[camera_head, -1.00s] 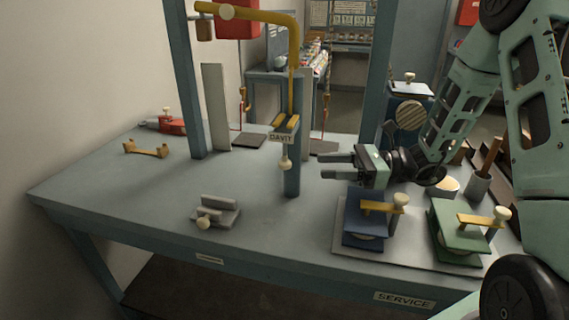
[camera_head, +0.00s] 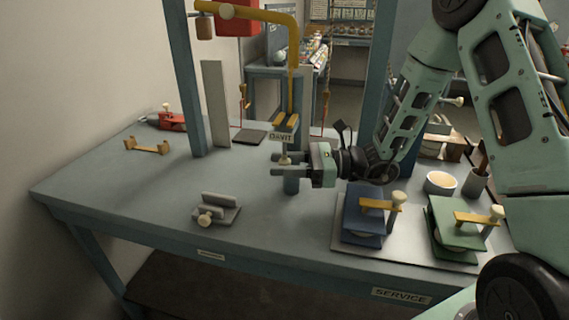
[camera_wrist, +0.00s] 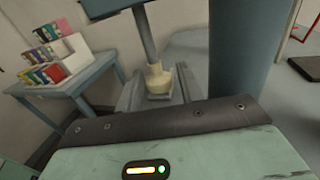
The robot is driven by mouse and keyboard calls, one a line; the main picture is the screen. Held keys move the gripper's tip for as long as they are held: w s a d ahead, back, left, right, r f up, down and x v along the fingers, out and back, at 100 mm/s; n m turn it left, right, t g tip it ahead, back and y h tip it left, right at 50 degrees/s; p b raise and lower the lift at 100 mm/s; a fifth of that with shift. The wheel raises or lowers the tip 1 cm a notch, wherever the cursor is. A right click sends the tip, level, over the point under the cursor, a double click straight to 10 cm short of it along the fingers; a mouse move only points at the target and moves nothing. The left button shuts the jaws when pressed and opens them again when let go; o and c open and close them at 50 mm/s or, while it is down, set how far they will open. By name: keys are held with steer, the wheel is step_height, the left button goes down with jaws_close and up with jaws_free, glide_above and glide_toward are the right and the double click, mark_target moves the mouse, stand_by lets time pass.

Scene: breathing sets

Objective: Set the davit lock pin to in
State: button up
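The davit stands on the table as a blue post with a yellow arm (camera_head: 292,60) and a DAVIT label (camera_head: 283,136). The lock pin's cream knob (camera_head: 285,160) hangs below the label at the post; it also shows in the wrist view (camera_wrist: 158,80) on a grey shaft, ahead of my gripper's edge. My gripper (camera_head: 275,166) points left at the post, its two dark fingers apart, at the knob's height or just below. The upper finger overlaps the knob in the head view; I cannot tell whether they touch.
Blue (camera_head: 365,215) and green (camera_head: 455,230) fixtures with yellow levers stand front right. A grey block with a knob (camera_head: 215,210) sits front left, and a yellow bracket (camera_head: 147,146) lies back left. Tall blue uprights flank the davit. The table's left middle is clear.

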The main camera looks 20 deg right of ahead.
jaws_close()
steer(key=shift+r+p, duration=0.95)
steer(key=shift+r, duration=0.2)
steer(key=shift+f, duration=0.1)
steer(key=shift+o, duration=1.6)
jaws_free()
steer(key=b+v, duration=0.2)
steer(key=v, duration=1.5)
steer(key=shift+s+d+b, duration=0.1)
steer(key=shift+d+b, duration=0.1)
steer(key=shift+b, duration=0.2)
